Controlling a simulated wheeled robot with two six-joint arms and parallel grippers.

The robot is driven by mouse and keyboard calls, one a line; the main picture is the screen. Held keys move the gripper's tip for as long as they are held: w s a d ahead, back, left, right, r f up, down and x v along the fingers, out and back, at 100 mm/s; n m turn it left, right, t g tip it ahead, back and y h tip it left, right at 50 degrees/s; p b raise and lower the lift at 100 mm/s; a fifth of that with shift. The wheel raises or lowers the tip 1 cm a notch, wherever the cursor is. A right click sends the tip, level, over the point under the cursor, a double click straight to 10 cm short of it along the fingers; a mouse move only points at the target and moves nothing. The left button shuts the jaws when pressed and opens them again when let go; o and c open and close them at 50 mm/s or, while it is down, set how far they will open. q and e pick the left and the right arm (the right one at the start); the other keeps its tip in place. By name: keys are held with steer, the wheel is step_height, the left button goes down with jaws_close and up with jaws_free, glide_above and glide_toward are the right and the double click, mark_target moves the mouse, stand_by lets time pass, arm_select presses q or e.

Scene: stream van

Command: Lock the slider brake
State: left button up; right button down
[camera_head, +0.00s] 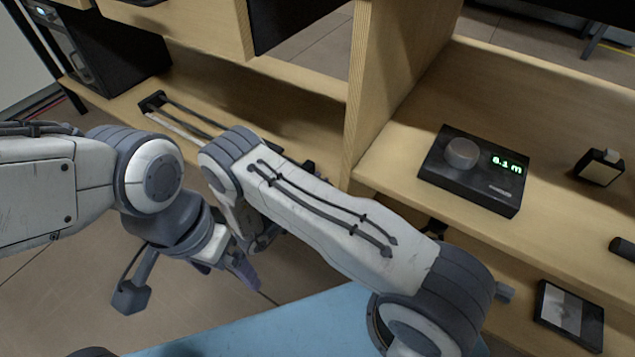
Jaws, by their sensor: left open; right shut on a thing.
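The slider shows as two thin parallel rails (190,115) with a black end block (152,101) on the lower wooden shelf at left. Its right part runs behind my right arm, where only some dark parts (308,167) peek out above the link. I cannot make out the brake. My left gripper (240,268) is open and hangs low, in front of and below the shelf, with nothing visible in it. My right arm crosses the middle and folds back on itself. Its link hides the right gripper and whatever is at its jaws.
A black box with a knob and green display (473,168) sits on the right shelf. A small black and cream block (598,167) stands right of it. A wooden upright (385,80) divides the shelves. A blue surface (270,325) lies at the bottom, and open floor at lower left.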

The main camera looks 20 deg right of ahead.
arm_select(q)
steer(key=shift+f, duration=0.15)
arm_select(e)
steer(key=shift+a+t, duration=0.1)
steer(key=shift+t, duration=0.2)
steer(key=c, duration=0.9)
jaws_free()
steer(key=shift+s, duration=0.1)
